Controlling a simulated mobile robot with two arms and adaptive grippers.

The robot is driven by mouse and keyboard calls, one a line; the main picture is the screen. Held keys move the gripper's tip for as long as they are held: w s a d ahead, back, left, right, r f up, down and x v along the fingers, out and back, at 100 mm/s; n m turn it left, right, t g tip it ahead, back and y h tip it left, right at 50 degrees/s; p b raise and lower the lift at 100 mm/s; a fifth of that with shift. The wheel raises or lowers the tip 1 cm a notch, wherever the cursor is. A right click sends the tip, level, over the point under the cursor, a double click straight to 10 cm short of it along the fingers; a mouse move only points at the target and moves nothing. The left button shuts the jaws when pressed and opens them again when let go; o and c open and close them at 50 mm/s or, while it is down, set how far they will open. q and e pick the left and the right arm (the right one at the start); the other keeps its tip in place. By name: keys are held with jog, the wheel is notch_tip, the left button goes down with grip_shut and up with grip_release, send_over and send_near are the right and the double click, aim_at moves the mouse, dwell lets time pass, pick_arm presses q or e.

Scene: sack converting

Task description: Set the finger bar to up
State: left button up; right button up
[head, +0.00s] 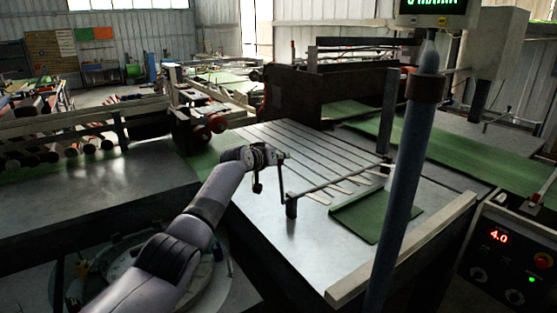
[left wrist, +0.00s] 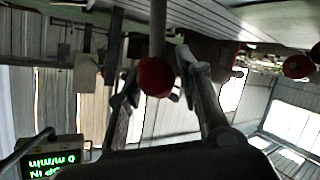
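The finger bar (head: 335,185) is a thin rod low over the metal table, running from a small dark block to the right and back. Light strips lie on the table beside it. A thin lever (head: 282,183) rises from the block to my left gripper (head: 281,156). In the left wrist view, a red ball knob (left wrist: 155,77) on a grey rod appears between the two fingers of my left gripper (left wrist: 156,80). The fingers are apart; I cannot tell whether they touch the knob. The gripper hides the lever's top in the head view. My right gripper is not in view.
An upright blue-grey post (head: 405,180) stands in front of the table's right side. A green sheet (head: 375,213) lies on the table (head: 290,255). A control box (head: 510,265) showing 4.0 is at right. Red rollers (head: 207,130) stand behind the gripper.

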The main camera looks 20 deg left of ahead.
pick_arm(q)
jog(key=o, duration=0.3)
jog(key=shift+f, duration=0.15)
jog(key=v, duration=1.2)
dwell(0.5)
